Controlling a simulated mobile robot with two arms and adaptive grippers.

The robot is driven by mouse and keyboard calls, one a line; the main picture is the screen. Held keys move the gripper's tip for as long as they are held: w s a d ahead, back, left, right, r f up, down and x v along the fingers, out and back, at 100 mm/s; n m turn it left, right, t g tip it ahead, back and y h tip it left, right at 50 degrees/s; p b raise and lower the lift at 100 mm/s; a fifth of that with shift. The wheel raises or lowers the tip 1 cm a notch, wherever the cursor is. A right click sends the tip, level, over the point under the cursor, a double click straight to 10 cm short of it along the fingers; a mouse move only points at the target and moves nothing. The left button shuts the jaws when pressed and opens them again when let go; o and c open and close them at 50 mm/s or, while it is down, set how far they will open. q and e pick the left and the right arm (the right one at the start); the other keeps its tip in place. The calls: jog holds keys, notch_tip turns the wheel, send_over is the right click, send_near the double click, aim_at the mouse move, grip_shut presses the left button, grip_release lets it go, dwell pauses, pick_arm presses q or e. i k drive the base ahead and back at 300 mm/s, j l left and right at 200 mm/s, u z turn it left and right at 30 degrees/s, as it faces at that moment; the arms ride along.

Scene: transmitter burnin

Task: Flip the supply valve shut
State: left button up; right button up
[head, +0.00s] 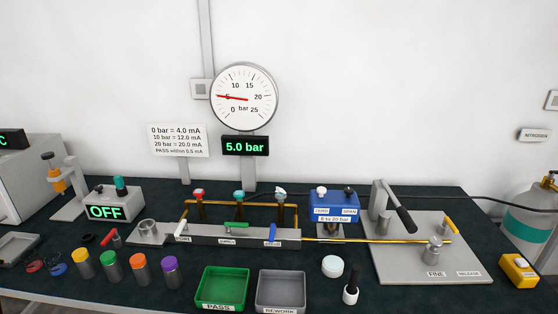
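A grey manifold block (215,235) lies across the middle of the bench. Three valve levers sit on it: a white one (182,228) at the left, a green one (237,225) in the middle and a blue one (272,233) at the right. The green lever lies along the block; the blue one points toward the front. The small label (228,241) below the green lever seems to read SUPPLY, but it is too small to be sure. A round gauge (244,97) points at about 5, and the display (245,146) reads 5.0 bar. Neither gripper is in view.
Green PASS (208,306) and grey REWORK (261,306) trays stand in front of the manifold. Several coloured cylinders stand front left, including a purple one (170,272). A hand pump (393,208) on a grey plate is at right, joined by a yellow pipe (350,241).

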aim_at(228, 225)
jog(key=i+l, duration=0.15)
jog(key=l, duration=0.15)
jog(key=i+l+u, duration=0.1)
jog(key=l, duration=0.25)
jog(key=i+l, duration=0.2)
jog(key=i+l+u, duration=0.1)
jog(key=l, duration=0.35)
jog(key=i, duration=0.05)
